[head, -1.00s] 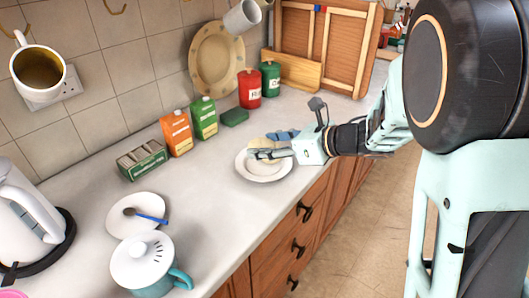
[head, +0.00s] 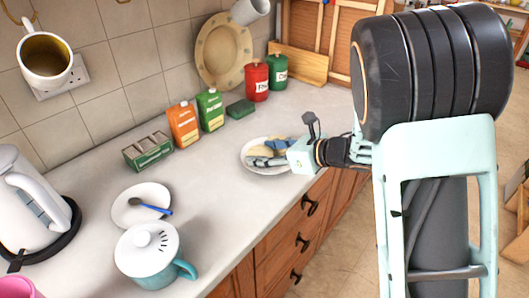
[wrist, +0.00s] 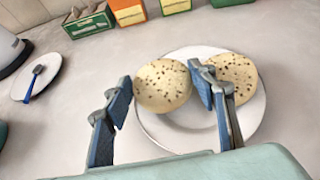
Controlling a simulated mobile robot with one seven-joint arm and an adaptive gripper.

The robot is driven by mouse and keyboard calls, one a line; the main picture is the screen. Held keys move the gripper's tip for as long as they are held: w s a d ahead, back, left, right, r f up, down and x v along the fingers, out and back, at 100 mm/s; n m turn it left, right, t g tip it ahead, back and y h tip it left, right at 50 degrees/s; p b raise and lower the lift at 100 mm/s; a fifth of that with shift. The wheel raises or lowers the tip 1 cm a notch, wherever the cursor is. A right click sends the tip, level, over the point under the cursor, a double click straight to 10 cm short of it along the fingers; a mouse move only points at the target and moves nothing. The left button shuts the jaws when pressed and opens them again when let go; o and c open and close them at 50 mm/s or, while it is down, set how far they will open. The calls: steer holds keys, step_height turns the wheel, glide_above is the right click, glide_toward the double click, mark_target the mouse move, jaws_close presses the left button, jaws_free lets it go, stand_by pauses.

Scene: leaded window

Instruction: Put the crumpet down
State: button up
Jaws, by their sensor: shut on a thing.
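My gripper (wrist: 160,88) is shut on a crumpet (wrist: 163,85), round, pale and speckled with holes, with one finger on each side. The held crumpet overlaps the left rim of a white plate (wrist: 190,142) in the wrist view; whether it touches the plate I cannot tell. A second crumpet (wrist: 237,72) lies on the plate's right side, partly behind my right finger. In the head view the plate (head: 247,150) stands near the counter's front edge, with my gripper (head: 262,161) over it, hiding most of what is there.
A saucer with a blue-handled spoon (head: 126,207) and a lidded teal mug (head: 150,250) stand to the left, beside a kettle (head: 25,215). Cartons (head: 184,124) and red and green canisters (head: 256,82) line the back. The counter between (head: 215,185) is clear.

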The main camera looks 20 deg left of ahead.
steer(key=shift+f+b, duration=0.55)
steer(key=shift+b, duration=0.15)
steer(key=o, duration=1.1)
steer(key=shift+f, duration=0.1)
steer(key=shift+o, duration=0.2)
steer(key=shift+d, duration=0.1)
steer(key=shift+r+p, duration=0.85)
steer(key=shift+p, duration=0.4)
steer(key=v, duration=1.1)
steer(key=shift+s+d+b, duration=0.2)
steer(key=shift+d+b, duration=0.15)
steer(key=shift+b, duration=0.05)
steer(key=shift+r, duration=0.15)
